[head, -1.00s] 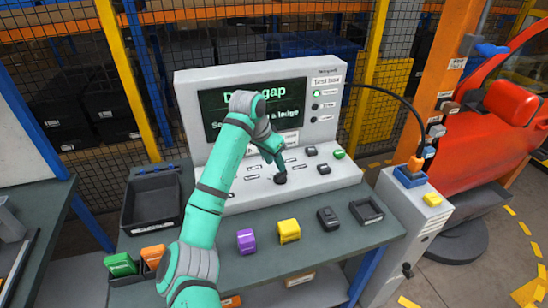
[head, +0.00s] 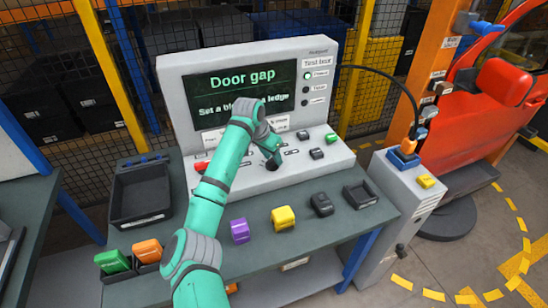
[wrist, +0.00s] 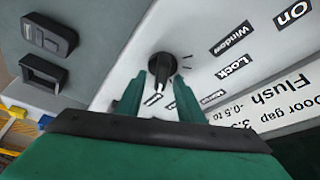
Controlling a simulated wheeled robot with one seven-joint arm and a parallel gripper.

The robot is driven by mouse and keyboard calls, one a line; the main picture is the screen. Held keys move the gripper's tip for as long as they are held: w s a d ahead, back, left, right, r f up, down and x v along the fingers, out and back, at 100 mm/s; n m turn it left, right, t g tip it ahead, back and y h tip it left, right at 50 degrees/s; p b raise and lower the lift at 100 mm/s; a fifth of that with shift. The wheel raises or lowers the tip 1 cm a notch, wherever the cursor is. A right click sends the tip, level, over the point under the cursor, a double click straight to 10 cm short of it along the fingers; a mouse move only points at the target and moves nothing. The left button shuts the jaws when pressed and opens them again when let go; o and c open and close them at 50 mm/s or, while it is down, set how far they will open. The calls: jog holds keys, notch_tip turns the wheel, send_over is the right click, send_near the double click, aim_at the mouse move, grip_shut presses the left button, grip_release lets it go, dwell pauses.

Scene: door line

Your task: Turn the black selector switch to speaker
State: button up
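The black selector switch (wrist: 163,68) is a round knob on the console's sloping panel. In the wrist view a pale pointer mark on it points down the picture, between my fingers. Labels reading Window (wrist: 232,38), Lock (wrist: 234,68) and a smaller one, perhaps Mirror, lie to its right; I cannot make out a speaker label. My gripper (wrist: 160,92) is open, one finger on each side of the knob, with a gap showing beside it. I cannot tell whether either finger touches. In the head view my gripper (head: 268,153) is over the knob, mostly hiding it.
The console screen (head: 240,95) reads Door gap. Purple (head: 240,230), yellow (head: 283,218) and black (head: 321,204) blocks stand on the bench in front. Green (head: 112,262) and orange (head: 147,251) blocks sit in a tray at left. An empty black bin (head: 140,190) is beside the console.

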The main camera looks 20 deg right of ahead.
jog(key=shift+w+a+f, duration=0.1)
jog(key=shift+a+f, duration=0.1)
jog(key=shift+f, duration=0.15)
jog(key=shift+d, duration=0.1)
jog(key=shift+c, duration=0.6)
jog(key=shift+d, duration=0.1)
grip_shut()
